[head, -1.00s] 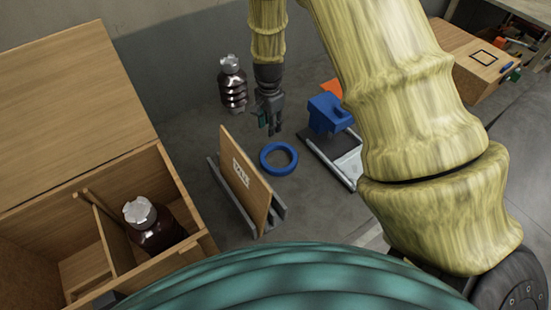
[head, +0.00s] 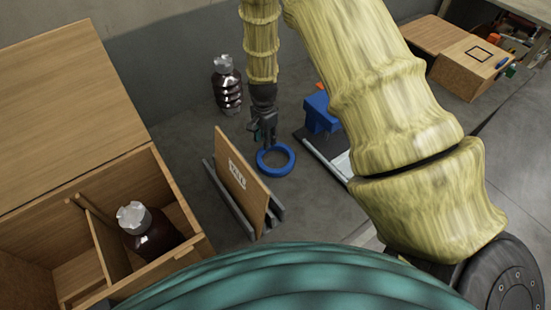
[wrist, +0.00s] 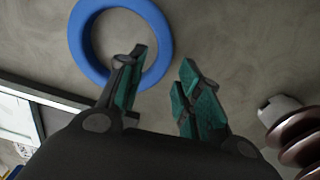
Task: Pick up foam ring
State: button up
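The blue foam ring (head: 290,166) lies flat on the grey floor, just right of an upright wooden board in the head view. In the wrist view the ring (wrist: 77,40) is at the upper left, with its open middle showing floor. My gripper (head: 264,141) is above the ring's far side in the head view. In the wrist view my gripper (wrist: 162,72) is open, with its teal finger pads apart and nothing between them. The left finger overlaps the ring's near right part in that picture. I cannot tell the exact height above the ring.
The wooden board (head: 243,180) stands in a grey rack (head: 224,199) close to the ring. A dark ribbed insulator (head: 227,90) stands behind. A blue block (head: 321,115) is at the right. An open wooden crate (head: 180,190) at the left holds another insulator (head: 150,230).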

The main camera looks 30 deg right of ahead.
jog(key=shift+f+p, duration=0.75)
jog(key=shift+f, duration=1.8)
grip_shut()
